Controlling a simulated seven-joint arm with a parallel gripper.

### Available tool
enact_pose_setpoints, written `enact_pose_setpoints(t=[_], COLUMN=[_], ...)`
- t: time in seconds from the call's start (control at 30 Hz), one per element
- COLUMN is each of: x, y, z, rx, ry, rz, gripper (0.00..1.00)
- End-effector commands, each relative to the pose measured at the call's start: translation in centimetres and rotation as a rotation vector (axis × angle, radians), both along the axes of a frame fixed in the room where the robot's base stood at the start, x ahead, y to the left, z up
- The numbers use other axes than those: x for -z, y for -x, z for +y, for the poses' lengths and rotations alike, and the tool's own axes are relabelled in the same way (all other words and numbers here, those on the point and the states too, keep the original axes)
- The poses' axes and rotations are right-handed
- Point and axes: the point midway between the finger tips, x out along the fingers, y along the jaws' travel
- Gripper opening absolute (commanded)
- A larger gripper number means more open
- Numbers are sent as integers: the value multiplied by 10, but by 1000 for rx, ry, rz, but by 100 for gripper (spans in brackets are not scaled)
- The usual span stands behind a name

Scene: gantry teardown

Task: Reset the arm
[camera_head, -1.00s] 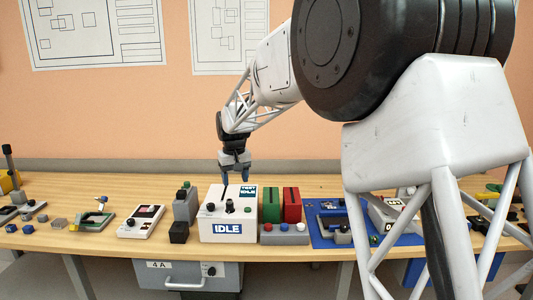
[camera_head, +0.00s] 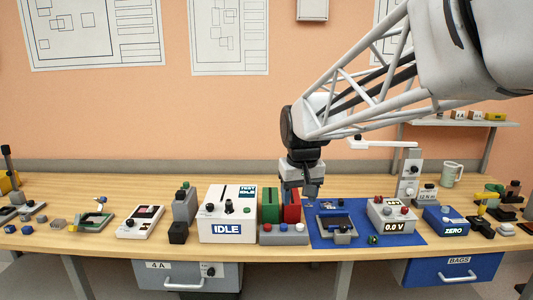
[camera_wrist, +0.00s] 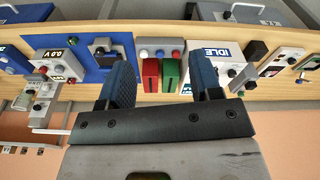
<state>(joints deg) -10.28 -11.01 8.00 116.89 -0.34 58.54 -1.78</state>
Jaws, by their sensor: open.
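Beyond the gap stand a red block (camera_wrist: 150,74) and a green block (camera_wrist: 170,72). The red block (camera_head: 291,212) is partly hidden by the gripper in the head view, and the green block (camera_head: 270,206) is to its left. I cannot tell the exact height above the blocks.
A white box marked IDLE (camera_head: 227,205) stands left of the blocks. A blue mat (camera_head: 395,240) with a grey frame (camera_head: 337,229) and a white 0.0 V meter (camera_head: 392,215) lies to the right. A blue ZERO box (camera_head: 450,220) and a shelf (camera_head: 455,123) are farther right.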

Motion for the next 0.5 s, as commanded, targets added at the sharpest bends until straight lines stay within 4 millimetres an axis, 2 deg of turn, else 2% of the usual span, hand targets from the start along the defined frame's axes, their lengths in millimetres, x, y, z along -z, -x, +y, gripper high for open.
enact_pose_setpoints(t=[0.03, 0.5], x=[-1, 15], y=[14, 132], z=[-8, -64], rx=[11, 109], ry=[-1, -8], rz=[-6, -48], gripper=[58, 58])
